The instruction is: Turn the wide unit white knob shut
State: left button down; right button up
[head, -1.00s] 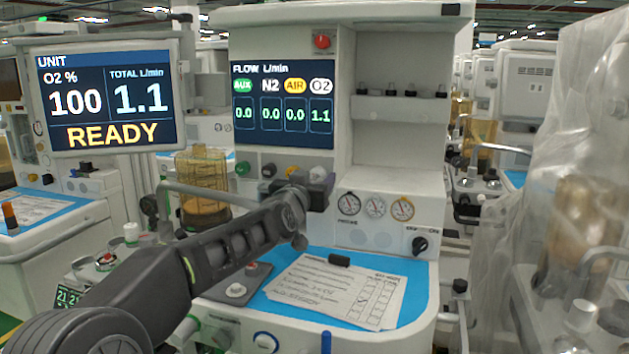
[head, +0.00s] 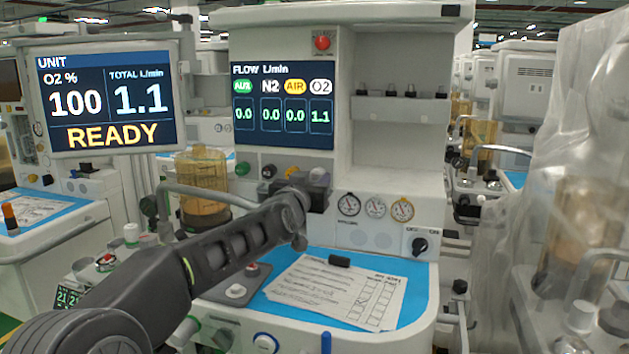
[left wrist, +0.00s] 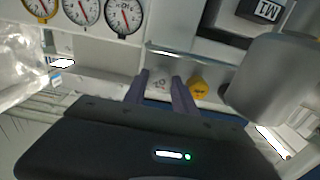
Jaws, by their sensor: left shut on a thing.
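The white knob (head: 319,174) is at the right end of the knob row under the flow screen (head: 283,106). My left gripper (head: 318,188) is at it, partly covering it in the head view. In the left wrist view the white knob (left wrist: 160,80) lies between the two fingers of my left gripper (left wrist: 161,88), which are shut on it. The O2 column on the screen reads 1.1 and the other columns read 0.0. My right gripper is in neither view.
The yellow knob (left wrist: 198,88) is close beside the fingers. Round gauges (head: 375,207) are to the right. Papers (head: 335,290) lie on the blue worktop below my arm. A hose arm and amber canister (head: 203,180) stand left.

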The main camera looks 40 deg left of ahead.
pick_arm(q)
jog(key=shift+r+m+p, duration=0.15)
jog(key=shift+m+p, duration=0.85)
jog(key=shift+m, duration=0.3)
jog(key=shift+m+p, duration=0.8)
jog(key=shift+m, duration=0.4)
jog(key=shift+m+p, duration=0.9)
jog(key=shift+m, duration=1.1)
jog(key=c, duration=1)
grip_release()
